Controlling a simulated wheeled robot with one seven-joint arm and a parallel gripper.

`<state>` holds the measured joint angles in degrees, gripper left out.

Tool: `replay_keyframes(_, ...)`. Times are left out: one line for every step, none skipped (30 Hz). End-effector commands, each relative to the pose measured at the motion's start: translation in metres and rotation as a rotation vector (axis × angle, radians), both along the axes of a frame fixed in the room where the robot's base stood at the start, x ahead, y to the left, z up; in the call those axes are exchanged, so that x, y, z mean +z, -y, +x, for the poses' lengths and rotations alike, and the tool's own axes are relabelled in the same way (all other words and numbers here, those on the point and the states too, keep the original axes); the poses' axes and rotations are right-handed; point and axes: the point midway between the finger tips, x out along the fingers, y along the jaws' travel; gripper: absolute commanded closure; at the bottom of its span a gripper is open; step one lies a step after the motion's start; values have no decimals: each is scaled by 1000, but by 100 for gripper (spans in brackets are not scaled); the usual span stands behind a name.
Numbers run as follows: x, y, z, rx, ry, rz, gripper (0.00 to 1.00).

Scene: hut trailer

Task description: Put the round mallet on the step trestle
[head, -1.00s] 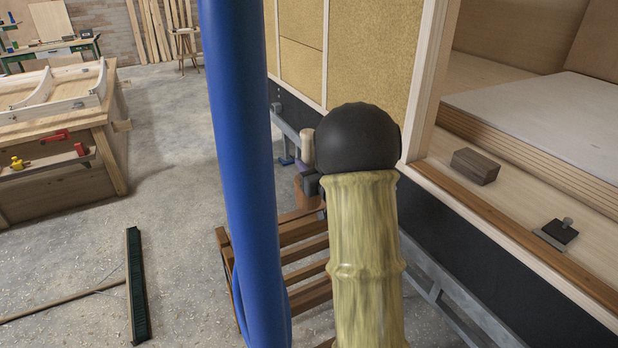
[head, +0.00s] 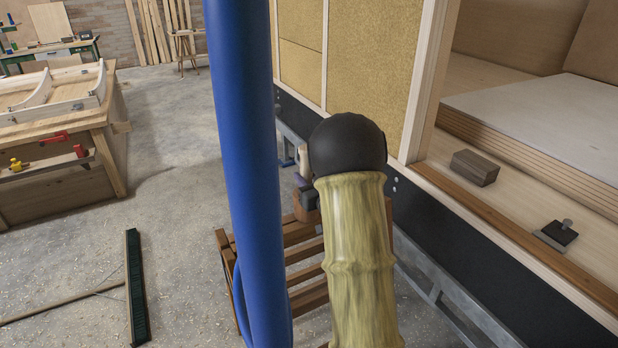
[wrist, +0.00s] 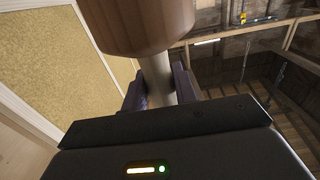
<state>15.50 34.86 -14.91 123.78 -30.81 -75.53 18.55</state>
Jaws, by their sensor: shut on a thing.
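The round mallet shows in the head view with its pale handle (head: 303,157) up and its brown head (head: 306,208) down. My gripper (head: 304,187) is shut on the handle. In the wrist view the handle (wrist: 158,78) sits between both fingers of my gripper (wrist: 160,88), with the brown head (wrist: 145,25) beyond them. The step trestle (head: 306,252), with brown wooden slats, stands on the floor below the mallet. The mallet head overlaps its far end in the picture; I cannot tell whether they touch. My arm and blue column hide parts of the trestle.
The trailer wall (head: 375,70) runs close along the right of the trestle. On its floor lie a brown block (head: 474,168) and a small dark tool (head: 556,234). A broom (head: 138,290) lies at left, before a workbench (head: 55,195).

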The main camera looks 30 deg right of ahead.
Motion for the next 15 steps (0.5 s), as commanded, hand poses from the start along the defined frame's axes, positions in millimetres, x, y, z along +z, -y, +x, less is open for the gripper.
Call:
replay_keyframes(-1, 2, -1, -4, 0, 0, 68)
replay_keyframes(-1, 3, -1, -5, 0, -1, 62)
replay_keyframes(-1, 4, -1, -6, 0, -1, 54)
replay_keyframes(-1, 5, -1, -8, 0, -1, 50)
replay_keyframes(-1, 5, -1, -8, 0, -1, 50)
replay_keyframes(-1, 6, -2, -9, 0, -1, 50)
replay_keyframes(-1, 6, -2, -10, 0, -1, 50)
replay_keyframes(-1, 6, -2, -10, 0, -1, 50)
replay_keyframes(-1, 6, -2, -10, 0, -1, 50)
replay_keyframes(-1, 6, -2, -11, 0, -1, 50)
replay_keyframes(-1, 7, -2, -11, 0, -1, 50)
replay_keyframes(0, 7, -2, -11, 0, -1, 50)
replay_keyframes(0, 7, -2, -11, 0, -1, 50)
replay_keyframes(1, 7, -2, -11, 0, -1, 50)
replay_keyframes(2, 6, -2, -11, 0, -1, 50)
